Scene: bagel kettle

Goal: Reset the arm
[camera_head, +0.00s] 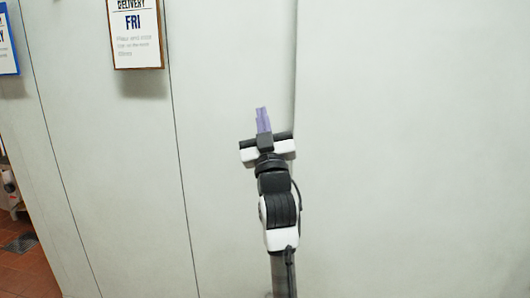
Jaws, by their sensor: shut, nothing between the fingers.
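My gripper (262,113) is at the middle of the head view, on the end of my raised arm. Its purple fingers point up and are together, with nothing between them. Behind it is a pale wall of panels (400,130). I cannot tell how far the fingers are from the wall.
A framed sign (136,35) reading "DELIVERY FRI" hangs at the upper left. A blue-edged sign (8,40) is cut off at the left edge. Reddish floor tiles (18,265) with a dark grate (20,242) show at the lower left.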

